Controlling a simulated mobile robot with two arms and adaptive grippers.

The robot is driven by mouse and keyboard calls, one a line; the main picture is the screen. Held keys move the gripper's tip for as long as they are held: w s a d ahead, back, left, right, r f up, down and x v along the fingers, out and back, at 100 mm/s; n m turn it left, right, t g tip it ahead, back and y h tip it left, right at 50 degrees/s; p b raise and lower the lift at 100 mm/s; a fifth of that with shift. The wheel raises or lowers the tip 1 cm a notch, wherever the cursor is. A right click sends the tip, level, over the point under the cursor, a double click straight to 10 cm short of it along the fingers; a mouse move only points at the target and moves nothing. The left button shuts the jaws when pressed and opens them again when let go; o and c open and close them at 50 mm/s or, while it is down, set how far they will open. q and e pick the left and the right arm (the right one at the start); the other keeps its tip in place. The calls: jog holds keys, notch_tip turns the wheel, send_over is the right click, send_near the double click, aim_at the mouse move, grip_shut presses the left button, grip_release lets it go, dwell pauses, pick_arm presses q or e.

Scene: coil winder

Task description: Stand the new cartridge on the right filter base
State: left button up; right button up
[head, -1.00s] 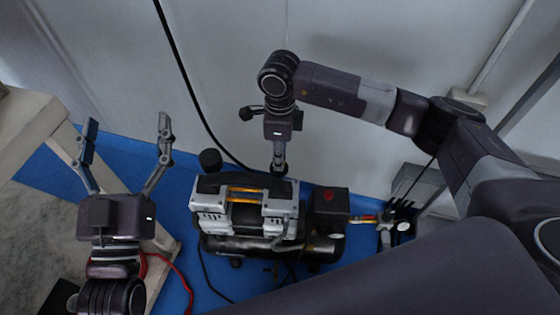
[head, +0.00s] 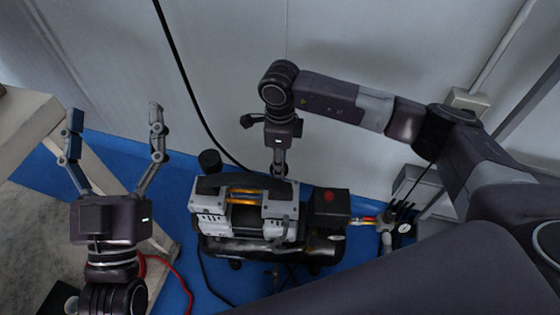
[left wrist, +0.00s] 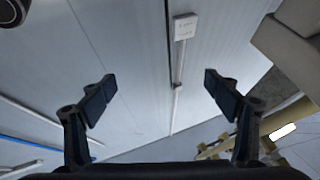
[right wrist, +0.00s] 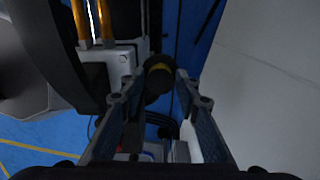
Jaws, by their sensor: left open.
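The compressor (head: 215,228), silver and black, stands on the blue floor. A black round filter (head: 210,161) stands upright at its left end. My right gripper (head: 279,166) points down over the compressor's back right part, where the right filter base is hidden. In the right wrist view a dark cylinder with a dull yellow centre, seemingly the new cartridge (right wrist: 158,76), sits between the fingertips of the right gripper (right wrist: 157,84), which look closed on it. I cannot tell whether it touches the base. My left gripper (head: 115,112) is open and empty at the left.
A pale table (head: 25,115) stands at the left edge. A black cable (head: 190,85) hangs along the pale wall behind the compressor. A black box with a red button (head: 330,203) is on the compressor's right, with a gauge (head: 404,229) beyond it. A red cable (head: 180,280) lies on the floor.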

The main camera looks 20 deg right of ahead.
pick_arm(q)
jog(key=shift+w, duration=0.1)
pick_arm(e)
jog(key=shift+r, duration=0.1)
notch_tip(320, 180, up, 5)
jog(key=shift+r+p, duration=0.15)
jog(key=shift+p, duration=0.8)
pick_arm(q)
notch_tip(320, 180, down, 18)
jog(key=a+g+y+p, duration=0.1)
jog(key=a+g+y, duration=0.1)
jog(key=g, duration=0.7)
jog(key=shift+w+y+p, duration=0.3)
jog(key=shift+y, duration=0.3)
pick_arm(e)
notch_tip(320, 180, up, 7)
pick_arm(q)
jog(key=shift+r, duration=0.15)
